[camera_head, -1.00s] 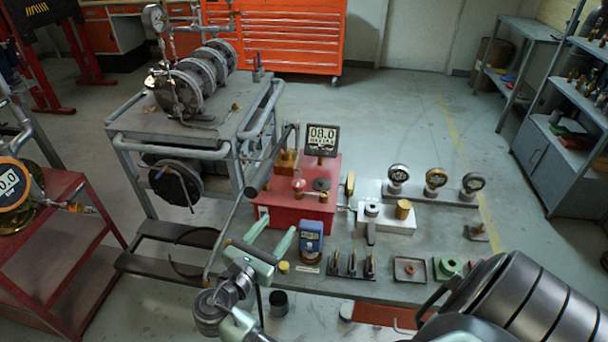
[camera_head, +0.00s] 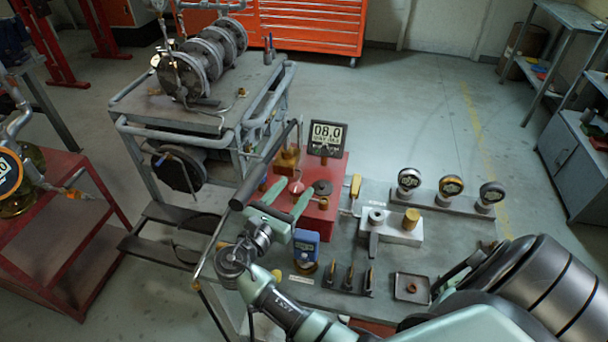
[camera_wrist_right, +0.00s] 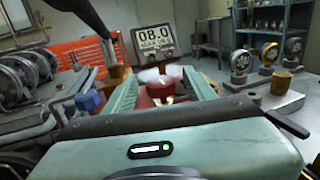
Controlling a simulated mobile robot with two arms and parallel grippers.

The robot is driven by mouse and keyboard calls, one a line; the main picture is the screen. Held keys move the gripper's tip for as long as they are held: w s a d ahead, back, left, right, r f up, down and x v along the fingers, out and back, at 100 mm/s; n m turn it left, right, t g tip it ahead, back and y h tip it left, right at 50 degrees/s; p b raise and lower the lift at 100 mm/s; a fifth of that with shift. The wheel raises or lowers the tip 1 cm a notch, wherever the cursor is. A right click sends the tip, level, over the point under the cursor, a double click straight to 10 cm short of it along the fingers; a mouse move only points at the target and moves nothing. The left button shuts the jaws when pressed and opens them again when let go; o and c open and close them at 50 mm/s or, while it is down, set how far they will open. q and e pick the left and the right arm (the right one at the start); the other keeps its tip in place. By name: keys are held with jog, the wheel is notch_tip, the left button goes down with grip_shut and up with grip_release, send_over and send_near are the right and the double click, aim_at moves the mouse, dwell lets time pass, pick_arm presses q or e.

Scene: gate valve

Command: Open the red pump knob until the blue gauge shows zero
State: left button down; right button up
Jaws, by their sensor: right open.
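The red pump box (camera_head: 325,215) stands on the bench with a small round red knob (camera_head: 297,186) on top. In the right wrist view, a red round part (camera_wrist_right: 160,88) shows between my fingers. A black-framed display (camera_head: 327,138) behind the box reads 08.0. The blue gauge (camera_head: 306,246) stands in front of the box; its reading is too small to tell. My right gripper (camera_head: 287,200) is open, its two green fingers at the front left of the box, near the knob. I cannot tell whether they touch it. My left gripper is not in view.
Three round gauges (camera_head: 451,187) stand on a rail to the right. A white block (camera_head: 391,226) with a brass cylinder sits right of the box. A long dark lever (camera_head: 258,172) slants close left of my gripper. A small tray (camera_head: 412,288) lies front right.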

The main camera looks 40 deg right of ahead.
jog(key=x, duration=0.4)
jog(key=shift+p, duration=0.3)
jog(key=shift+w+d, duration=0.25)
jog(key=shift+d, duration=0.15)
jog(key=shift+a, duration=0.1)
jog(key=shift+c, duration=0.5)
grip_shut()
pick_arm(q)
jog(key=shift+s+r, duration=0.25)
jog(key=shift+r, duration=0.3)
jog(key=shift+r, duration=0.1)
